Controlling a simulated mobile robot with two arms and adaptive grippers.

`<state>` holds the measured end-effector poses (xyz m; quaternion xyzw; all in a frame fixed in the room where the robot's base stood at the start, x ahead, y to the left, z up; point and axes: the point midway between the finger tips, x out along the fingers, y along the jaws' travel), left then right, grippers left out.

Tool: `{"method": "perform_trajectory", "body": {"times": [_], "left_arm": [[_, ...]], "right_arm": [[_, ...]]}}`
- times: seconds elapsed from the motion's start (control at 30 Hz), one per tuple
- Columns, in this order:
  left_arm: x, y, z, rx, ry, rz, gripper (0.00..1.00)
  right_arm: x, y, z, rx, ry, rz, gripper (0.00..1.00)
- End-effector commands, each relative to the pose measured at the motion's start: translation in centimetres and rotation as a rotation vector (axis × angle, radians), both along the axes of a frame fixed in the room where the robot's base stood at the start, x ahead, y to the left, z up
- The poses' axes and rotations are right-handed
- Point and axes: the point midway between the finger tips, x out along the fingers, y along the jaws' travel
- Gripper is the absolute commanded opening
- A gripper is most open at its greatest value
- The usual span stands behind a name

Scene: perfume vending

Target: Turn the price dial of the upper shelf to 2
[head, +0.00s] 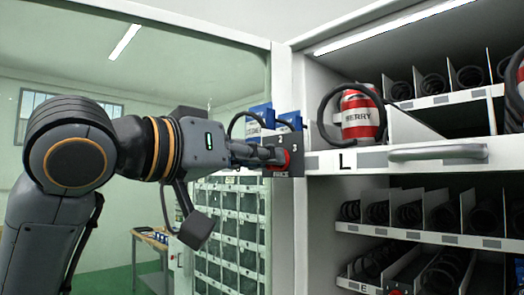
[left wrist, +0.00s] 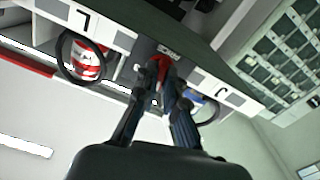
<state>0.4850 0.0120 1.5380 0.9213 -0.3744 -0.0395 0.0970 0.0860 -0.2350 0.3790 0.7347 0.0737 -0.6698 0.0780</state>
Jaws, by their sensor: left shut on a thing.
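The price dial is a red knob (head: 284,160) on a dark panel (head: 298,160) at the left end of the upper shelf (head: 372,160). My left gripper (head: 268,155) reaches in from the left and is shut on the knob. In the left wrist view its two fingers (left wrist: 168,80) close on the red knob (left wrist: 160,62). The fingers hide part of the knob, so I cannot tell its setting. My right gripper is not in view.
A red and white can (head: 360,117) sits in a coil on the upper shelf, with a grey handle (head: 437,151) at the shelf's front. Lower coil shelves (head: 410,235) lie below.

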Motion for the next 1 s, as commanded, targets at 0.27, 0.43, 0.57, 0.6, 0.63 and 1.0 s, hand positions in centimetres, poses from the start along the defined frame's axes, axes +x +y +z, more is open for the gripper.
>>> {"method": "perform_trajectory", "body": {"times": [0.27,0.43,0.57,0.6,0.63,1.0], "left_arm": [[0.01,0.04,0.13,0.104,-0.102,0.001,0.00],[-0.02,0.01,0.09,0.137,-0.135,0.000,0.00],[-0.03,0.00,0.08,0.147,-0.146,0.000,0.00],[-0.03,0.00,0.08,0.148,-0.147,0.000,0.00],[-0.03,0.00,0.08,0.149,-0.148,0.000,0.00],[-0.02,0.00,0.07,0.149,-0.148,0.000,0.17]], "right_arm": [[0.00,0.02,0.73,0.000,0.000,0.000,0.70],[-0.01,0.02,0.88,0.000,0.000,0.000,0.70],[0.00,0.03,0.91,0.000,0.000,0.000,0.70],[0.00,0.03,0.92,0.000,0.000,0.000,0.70],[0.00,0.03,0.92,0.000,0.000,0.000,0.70],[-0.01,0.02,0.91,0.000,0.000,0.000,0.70]]}}
